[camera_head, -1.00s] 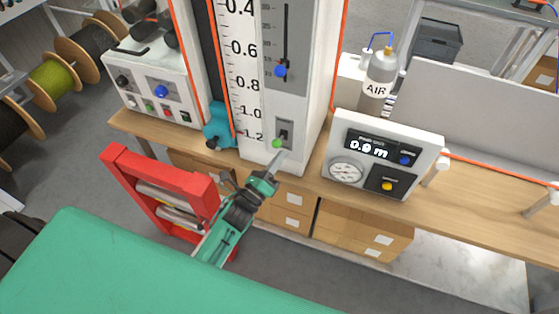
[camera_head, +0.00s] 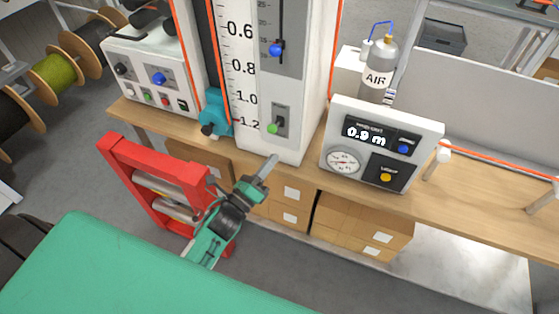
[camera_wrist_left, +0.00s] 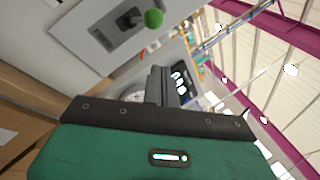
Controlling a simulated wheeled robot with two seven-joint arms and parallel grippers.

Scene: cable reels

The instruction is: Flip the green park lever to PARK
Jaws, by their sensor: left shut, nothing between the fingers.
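The green park lever's round knob (camera_head: 272,128) sits at the lower part of a small grey plate (camera_head: 283,117) low on the white measuring column. Its handle points down and outward. In the left wrist view the green knob (camera_wrist_left: 153,18) is at the top, beyond the fingers. My left gripper (camera_head: 271,163) is shut and empty, in front of and below the lever, with a clear gap to the knob. Its closed fingers (camera_wrist_left: 160,80) also show in the left wrist view. I cannot read any PARK marking. My right gripper is out of view.
A gauge box (camera_head: 380,150) stands right of the column, before an AIR bottle (camera_head: 377,78). A blue-knobbed slider (camera_head: 276,50) is above the lever. A teal clamp (camera_head: 215,113) is to the left. A red roller frame (camera_head: 155,185) stands below, near my left arm.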

